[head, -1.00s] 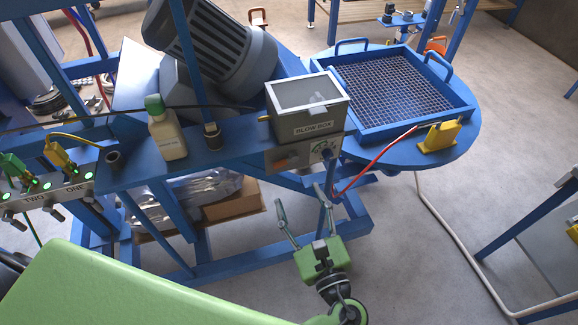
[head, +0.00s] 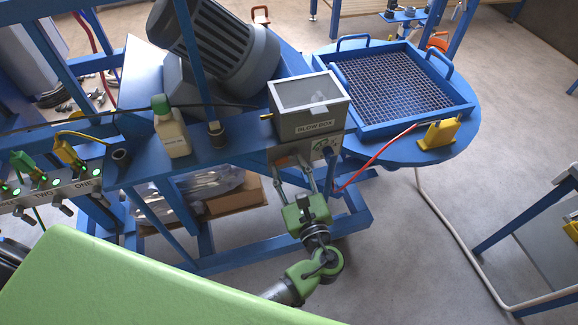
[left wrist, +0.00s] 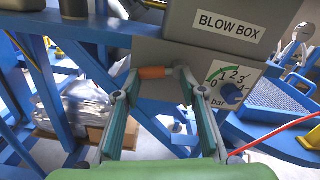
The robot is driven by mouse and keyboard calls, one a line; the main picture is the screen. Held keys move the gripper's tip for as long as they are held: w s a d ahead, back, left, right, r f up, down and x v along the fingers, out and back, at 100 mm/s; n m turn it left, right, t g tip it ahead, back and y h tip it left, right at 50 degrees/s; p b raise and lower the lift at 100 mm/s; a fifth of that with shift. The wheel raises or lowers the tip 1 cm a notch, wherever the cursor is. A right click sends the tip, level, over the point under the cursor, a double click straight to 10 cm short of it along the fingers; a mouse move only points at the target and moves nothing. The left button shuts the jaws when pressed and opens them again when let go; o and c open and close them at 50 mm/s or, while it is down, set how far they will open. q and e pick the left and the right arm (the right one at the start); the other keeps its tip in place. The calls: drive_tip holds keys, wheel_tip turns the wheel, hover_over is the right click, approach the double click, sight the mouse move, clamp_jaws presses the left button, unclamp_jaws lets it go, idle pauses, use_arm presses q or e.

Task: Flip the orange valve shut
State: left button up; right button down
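The orange valve (left wrist: 153,72) is a short handle lying level on the grey panel below the blow box in the left wrist view. It also shows faintly in the head view (head: 283,160), low on the panel. My left gripper (head: 292,168) is open, with its fingers pointing at the panel from below and in front. In the left wrist view its two fingertips (left wrist: 158,80) are spread to either side of the orange handle. I cannot tell whether either finger touches it. My right gripper is not in view.
The blow box (head: 309,107) sits just above the valve. A pressure dial (left wrist: 228,82) with a blue knob is right of it, with a red hose (head: 375,160) beyond. A bottle (head: 171,132) stands on the blue frame at left. Blue beams run below.

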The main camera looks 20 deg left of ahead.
use_arm(q)
drive_tip(key=shift+c, duration=1.2)
drive_tip(key=r+m+p, duration=0.1)
drive_tip(key=m+p, duration=0.1)
drive_tip(key=p, duration=0.2)
drive_tip(key=shift+a, duration=0.1)
drive_tip(key=shift+m+p, duration=0.3)
drive_tip(key=shift+m, duration=0.2)
drive_tip(key=shift+f, duration=0.1)
drive_tip(key=o, duration=1.1)
